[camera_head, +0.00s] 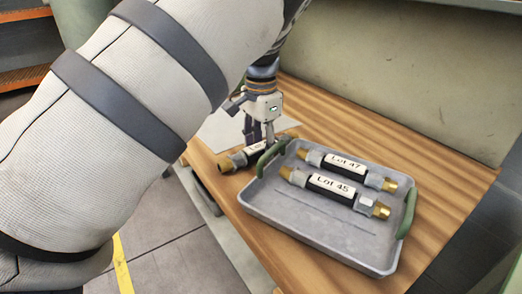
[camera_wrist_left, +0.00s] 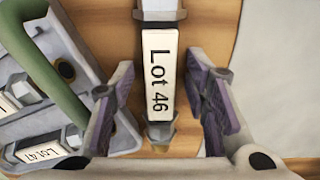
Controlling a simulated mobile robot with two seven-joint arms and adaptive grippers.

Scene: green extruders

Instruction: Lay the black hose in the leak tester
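Three short black hoses with metal end fittings and white labels show. The hose marked Lot 46 (camera_head: 238,159) lies on the wooden table just left of the tray, partly hidden by my left gripper in the head view. My left gripper (camera_head: 266,138) is right above it, pointing down. In the left wrist view, its two fingers (camera_wrist_left: 162,88) are spread, one on each side of the Lot 46 hose (camera_wrist_left: 159,75), with gaps between. The Lot 47 hose (camera_head: 345,165) and Lot 45 hose (camera_head: 333,187) lie in the tray. No leak tester is recognisable. My right gripper is out of view.
The grey tray (camera_head: 300,220) with green handles stands on the wooden table (camera_head: 430,150); one handle (camera_wrist_left: 52,62) is close to the left gripper. A pale flat sheet (camera_head: 218,130) lies behind the Lot 46 hose. A wall (camera_head: 400,70) bounds the table's back.

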